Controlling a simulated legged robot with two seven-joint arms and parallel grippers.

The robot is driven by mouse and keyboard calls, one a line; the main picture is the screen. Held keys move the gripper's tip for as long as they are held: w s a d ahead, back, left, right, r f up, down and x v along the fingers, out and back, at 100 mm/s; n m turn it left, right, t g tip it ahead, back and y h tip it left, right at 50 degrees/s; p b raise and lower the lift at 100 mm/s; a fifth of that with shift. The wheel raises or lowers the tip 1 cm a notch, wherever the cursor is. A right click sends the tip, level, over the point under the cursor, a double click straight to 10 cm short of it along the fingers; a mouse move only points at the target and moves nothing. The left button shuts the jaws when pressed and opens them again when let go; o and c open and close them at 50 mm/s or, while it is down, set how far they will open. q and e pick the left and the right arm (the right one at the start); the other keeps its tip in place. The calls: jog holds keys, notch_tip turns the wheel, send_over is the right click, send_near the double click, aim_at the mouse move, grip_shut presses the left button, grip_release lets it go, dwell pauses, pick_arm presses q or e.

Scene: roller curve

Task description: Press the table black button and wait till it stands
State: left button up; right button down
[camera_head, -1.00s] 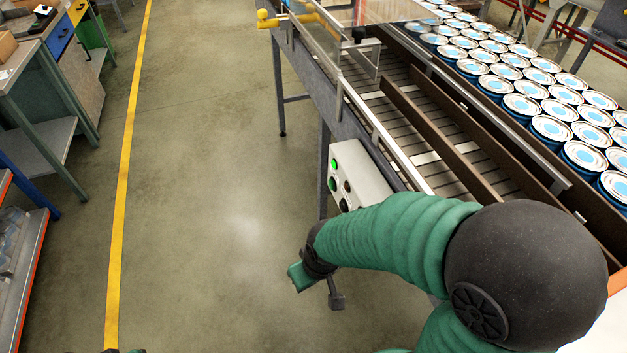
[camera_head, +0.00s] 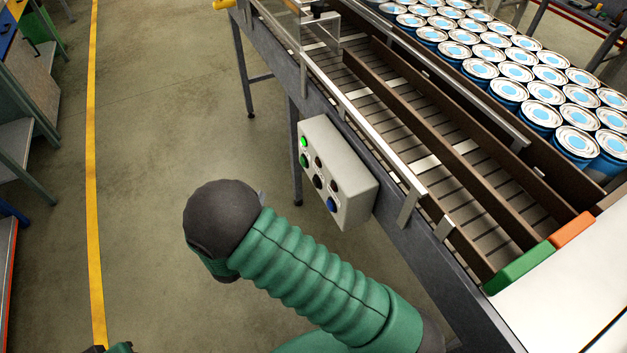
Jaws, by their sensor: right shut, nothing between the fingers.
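The pale control box (camera_head: 345,190) hangs on the near side of the roller conveyor. Its face carries a lit green lamp, a green button, a blue button and several dark ones. The black button (camera_head: 319,182) is in the lower middle of that face and is uncovered. My right arm comes in from the lower right, and its dark rounded joint is left of and below the box. My right gripper (camera_head: 262,198) is mostly hidden behind that joint; only a small grey piece shows, apart from the box. It is shut and empty. My left gripper is not clearly in view.
The roller conveyor (camera_head: 400,130) runs diagonally with dark guide rails. Many blue-and-white cans (camera_head: 508,90) stand along its far side. A table leg (camera_head: 296,150) is beside the box. The floor to the left is clear around a yellow line (camera_head: 93,180).

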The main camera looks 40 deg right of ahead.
aim_at(316, 182)
jog(key=s+d+r+m+h, duration=0.1)
jog(key=s+d+h, duration=0.3)
jog(key=d, duration=0.6)
jog(key=shift+s+d+m+g+p, duration=0.2)
jog(key=shift+s+m+g+p, duration=0.2)
jog(key=shift+s+m, duration=0.4)
jog(key=shift+s, duration=0.15)
dwell(1.4)
jog(key=shift+s+d, duration=0.1)
jog(key=shift+d, duration=0.3)
jog(key=shift+s+d+r, duration=0.1)
jog(key=shift+d, duration=0.3)
dwell(0.5)
dwell(0.4)
jog(key=shift+w+a, duration=0.2)
jog(key=shift+a, duration=0.65)
